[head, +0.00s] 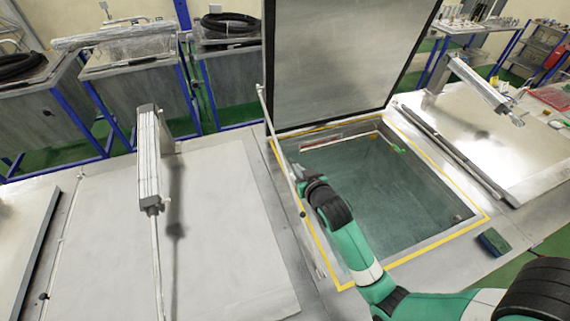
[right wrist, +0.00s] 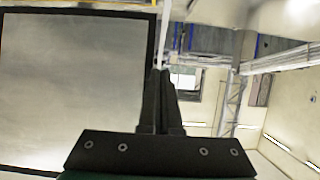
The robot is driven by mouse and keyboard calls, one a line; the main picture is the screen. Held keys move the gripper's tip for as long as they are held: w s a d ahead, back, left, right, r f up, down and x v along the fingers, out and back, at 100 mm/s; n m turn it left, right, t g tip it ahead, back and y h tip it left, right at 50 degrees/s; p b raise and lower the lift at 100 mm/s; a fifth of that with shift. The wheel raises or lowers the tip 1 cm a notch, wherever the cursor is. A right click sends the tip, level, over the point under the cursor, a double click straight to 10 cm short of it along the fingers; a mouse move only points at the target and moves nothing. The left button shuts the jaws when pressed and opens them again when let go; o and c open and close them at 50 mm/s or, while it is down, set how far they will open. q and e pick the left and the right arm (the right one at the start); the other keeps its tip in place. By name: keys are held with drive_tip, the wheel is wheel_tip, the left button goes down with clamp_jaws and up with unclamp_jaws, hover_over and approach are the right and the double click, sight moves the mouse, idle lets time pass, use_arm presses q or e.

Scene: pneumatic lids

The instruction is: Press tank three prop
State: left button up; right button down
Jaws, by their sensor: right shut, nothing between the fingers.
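The open tank (head: 385,190) has a yellow-edged rim, and its lid (head: 345,60) stands raised behind it. The lid also fills the left of the right wrist view (right wrist: 75,80). A thin pale prop rod (head: 277,135) runs along the tank's left side, from the lid's left edge down toward the front. My right gripper (head: 299,172) is shut and empty at the rod, over the tank's left rim. In the right wrist view its closed fingertips (right wrist: 160,73) point up at a pale rod (right wrist: 176,45). Whether they touch it is unclear. My left gripper is not in view.
A closed tank lid (head: 220,230) with an upright cylinder (head: 149,160) lies to the left. Another closed lid (head: 500,140) with a cylinder (head: 478,85) lies to the right. A dark green block (head: 494,242) sits by the tank's front right corner.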

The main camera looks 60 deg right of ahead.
drive_tip(key=b, duration=0.4)
hover_over(285, 166)
drive_tip(key=s+a, duration=0.1)
drive_tip(key=s, duration=0.1)
drive_tip(key=f, duration=0.3)
drive_tip(key=shift+w+a+f, duration=0.1)
drive_tip(key=shift+w+f, duration=0.1)
drive_tip(key=shift+f, duration=0.05)
drive_tip(key=shift+w+d+f, duration=0.25)
drive_tip(key=shift+f, duration=0.4)
drive_tip(key=shift+w+d+f, duration=0.2)
drive_tip(key=shift+w+f, duration=0.05)
drive_tip(key=shift+f, duration=0.35)
drive_tip(key=shift+w+d+f+b, duration=0.2)
drive_tip(key=shift+f+b, duration=0.1)
drive_tip(key=shift+f, duration=0.3)
